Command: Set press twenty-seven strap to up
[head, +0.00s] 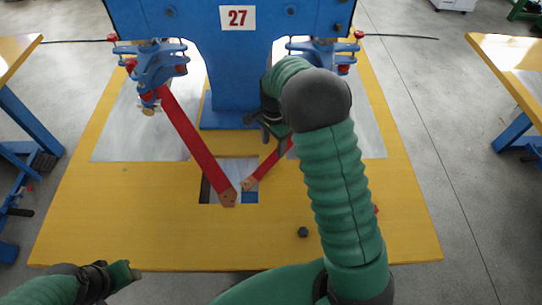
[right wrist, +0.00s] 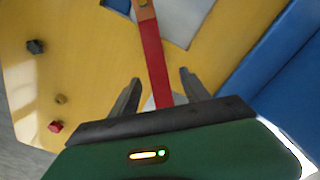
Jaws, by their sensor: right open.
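The blue press marked 27 (head: 237,18) stands at the back of a yellow table. Two red straps slope down to its middle. The left strap (head: 193,142) is fully seen, with a brown end near the table cut-out. The right strap (head: 270,163) is partly hidden by my right gripper and arm. My right gripper (head: 268,133) is over the right strap. In the right wrist view, my right gripper (right wrist: 160,82) is open, with the red strap (right wrist: 152,55) running between its fingers; contact cannot be told. My left gripper (head: 122,271) is low at the left, its jaws unclear.
Blue clamps with red knobs (head: 160,68) hang at both sides of the press. A dark knob (head: 303,232) is on the front of the yellow table (head: 110,220). Other benches stand at the left (head: 12,55) and right (head: 510,75), with grey floor between.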

